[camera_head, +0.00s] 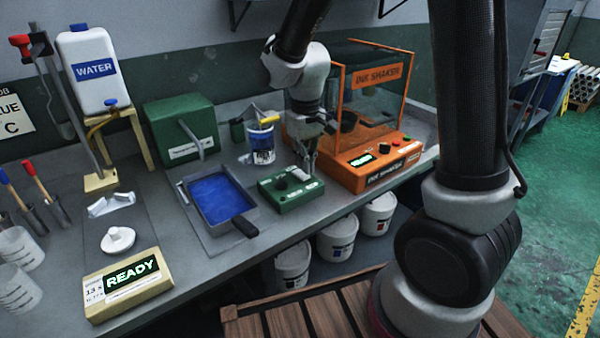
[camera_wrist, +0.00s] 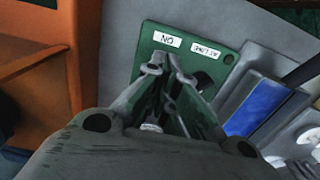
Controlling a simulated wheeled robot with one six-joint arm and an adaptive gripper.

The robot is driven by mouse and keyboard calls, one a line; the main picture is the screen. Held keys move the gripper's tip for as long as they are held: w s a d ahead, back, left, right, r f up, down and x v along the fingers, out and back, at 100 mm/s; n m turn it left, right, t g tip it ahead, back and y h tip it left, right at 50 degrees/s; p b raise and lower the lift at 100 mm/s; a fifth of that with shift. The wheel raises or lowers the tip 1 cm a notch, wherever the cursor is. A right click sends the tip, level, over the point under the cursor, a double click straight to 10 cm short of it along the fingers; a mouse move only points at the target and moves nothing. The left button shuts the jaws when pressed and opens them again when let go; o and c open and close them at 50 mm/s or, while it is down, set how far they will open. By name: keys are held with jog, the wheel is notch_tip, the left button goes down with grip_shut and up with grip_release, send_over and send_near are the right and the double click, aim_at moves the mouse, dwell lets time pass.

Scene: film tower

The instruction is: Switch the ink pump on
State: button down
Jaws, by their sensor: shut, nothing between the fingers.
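A small green control box (camera_head: 286,198) with a dark knob (camera_head: 281,184) sits on the bench, right of the blue ink tray. In the wrist view the green box (camera_wrist: 229,66) bears two white labels, an "ON" label (camera_wrist: 167,39) and an "AT LINE" label (camera_wrist: 207,49). A dark round knob (camera_wrist: 204,80) shows partly beside the fingers. My gripper (camera_head: 309,172) is shut and empty, pointing down over the right part of the box. In the wrist view my gripper (camera_wrist: 166,65) has its fingertips near the "ON" label and hides the switch area. I cannot tell if the tips touch.
A paint-smeared tub (camera_head: 262,146) and a larger green box (camera_head: 180,128) stand behind. White buckets (camera_head: 338,239) are below the bench edge.

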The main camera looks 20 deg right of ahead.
aim_at(305, 175)
jog(key=shift+f, duration=1.15)
dwell(0.8)
jog(key=shift+r, duration=3.5)
jog(key=s+d+r+m+t, duration=0.1)
jog(key=s+d+r+t, duration=0.1)
jog(key=s+d+r, duration=0.4)
jog(key=s+d+r+m+t, duration=0.2)
jog(key=s+d+r, duration=0.4)
jog(key=s+d, duration=0.3)
jog(key=s, duration=0.4)
jog(key=shift+r+m, duration=0.25)
jog(key=shift+m, duration=0.05)
